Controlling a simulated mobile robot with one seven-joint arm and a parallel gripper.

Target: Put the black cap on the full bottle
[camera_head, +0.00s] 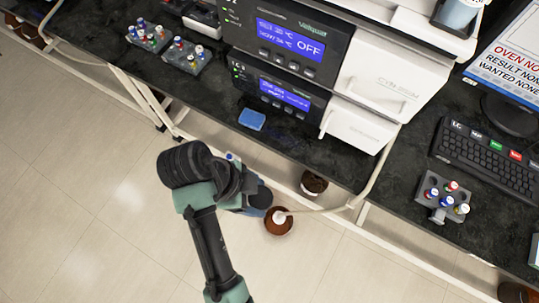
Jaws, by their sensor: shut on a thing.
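My gripper (256,198) is at the end of my dark and green arm, in the middle of the view beside the bench's front edge. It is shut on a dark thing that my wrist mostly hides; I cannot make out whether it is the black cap. Another amber bottle (314,184) with a dark top stands further back, by the bench's edge. I cannot tell from this view which bottle is full.
The black bench (300,150) carries stacked instruments (283,95) with blue displays. A blue block (252,119) lies near its front edge. Vial racks stand left (187,55) and right (446,197), with a keyboard (487,150) behind. The tiled floor at left is clear.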

